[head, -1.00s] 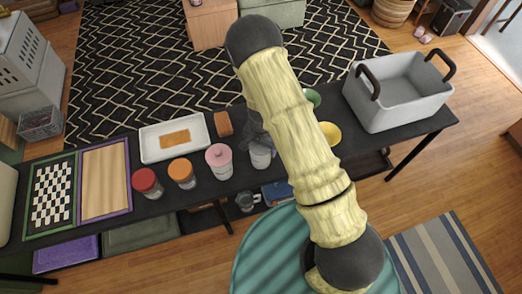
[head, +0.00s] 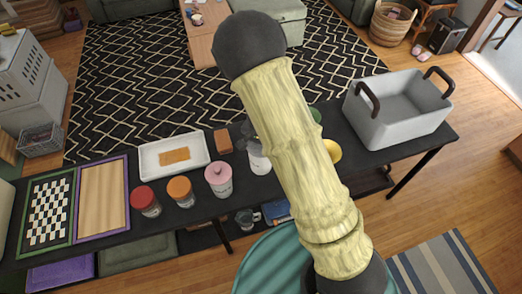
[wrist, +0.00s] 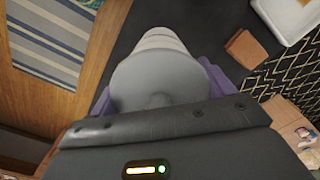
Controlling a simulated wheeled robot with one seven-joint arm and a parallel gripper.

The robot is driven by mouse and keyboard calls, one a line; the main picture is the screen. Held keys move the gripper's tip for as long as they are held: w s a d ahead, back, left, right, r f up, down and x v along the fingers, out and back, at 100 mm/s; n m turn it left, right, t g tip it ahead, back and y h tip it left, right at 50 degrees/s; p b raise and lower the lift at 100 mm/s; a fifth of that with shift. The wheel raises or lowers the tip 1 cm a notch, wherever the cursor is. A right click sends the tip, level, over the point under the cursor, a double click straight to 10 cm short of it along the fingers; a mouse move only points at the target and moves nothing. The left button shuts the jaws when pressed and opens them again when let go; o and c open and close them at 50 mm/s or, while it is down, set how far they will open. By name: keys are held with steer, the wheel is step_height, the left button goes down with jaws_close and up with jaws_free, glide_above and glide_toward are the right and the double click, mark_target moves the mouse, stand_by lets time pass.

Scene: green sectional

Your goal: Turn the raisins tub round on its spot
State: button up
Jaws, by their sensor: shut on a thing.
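A white tub with a grey lid stands out right of the pink-lidded tub in the head view (head: 259,162). I take it for the raisins tub; no label is readable. In the wrist view its rounded grey lid (wrist: 155,80) fills the middle. My gripper (wrist: 158,88) has its purple fingers on either side of the tub and is shut on it. In the head view the gripper (head: 249,135) is a dark shape at the tub's top, partly hidden by my arm. I cannot tell for sure whether the tub's base touches the table.
Pink-lidded (head: 218,180), orange-lidded (head: 181,191) and red-lidded (head: 145,200) tubs stand to the left on the dark table (head: 225,215). A brown block (head: 222,141) and a white tray (head: 147,165) lie behind. A yellow bowl (head: 333,151) and a grey bin (head: 395,108) are right.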

stand_by(0.4)
steer(key=n+b, duration=0.1)
steer(key=n, duration=0.4)
steer(key=shift+n, duration=0.3)
steer(key=n+b, duration=0.1)
steer(key=n, duration=0.4)
steer(key=shift+n, duration=0.4)
steer(key=n, duration=0.3)
